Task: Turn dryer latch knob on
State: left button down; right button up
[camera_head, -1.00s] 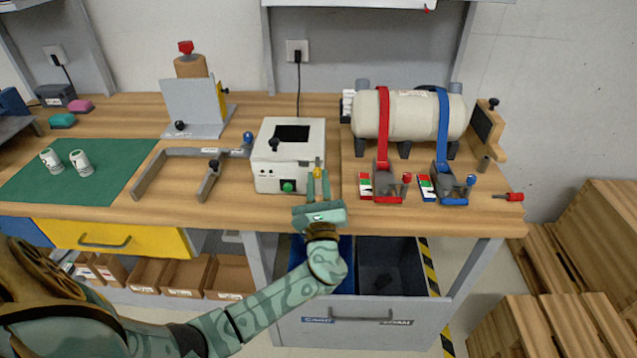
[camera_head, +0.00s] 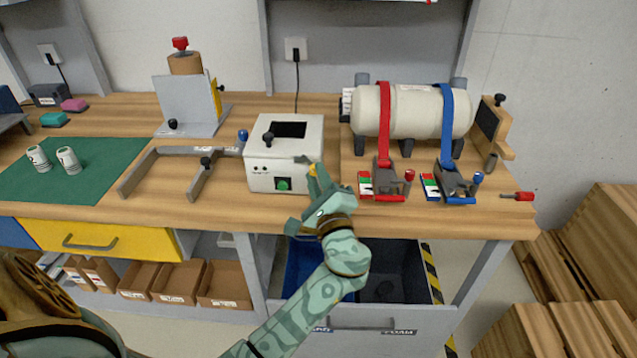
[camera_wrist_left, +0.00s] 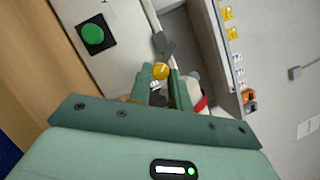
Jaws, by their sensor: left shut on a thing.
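The dryer looks to be the white box (camera_head: 258,174) with a dark window on top and a green button (camera_head: 283,184) on its front. Its yellow latch knob (camera_head: 312,170) sits at the front right edge, with a small grey latch piece (camera_head: 302,159) pointing left above it. My left gripper (camera_head: 315,176) is tilted and shut on the yellow knob. In the left wrist view the yellow knob (camera_wrist_left: 160,71) shows between the fingertips, with the grey latch (camera_wrist_left: 163,45) just beyond and the green button (camera_wrist_left: 93,34) at upper left. My right gripper is not in view.
A cream tank (camera_head: 415,112) with red and blue straps stands to the right, with clamps before it. A grey bracket (camera_head: 180,152) lies left of the box. Below the bench front is an open drawer (camera_head: 385,318). Wooden crates (camera_head: 590,260) stand on the floor at right.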

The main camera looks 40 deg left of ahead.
pick_arm(q)
jog(key=shift+n+g, duration=0.5)
jog(key=shift+n, duration=0.6)
jog(key=c, duration=1.3)
grip_release()
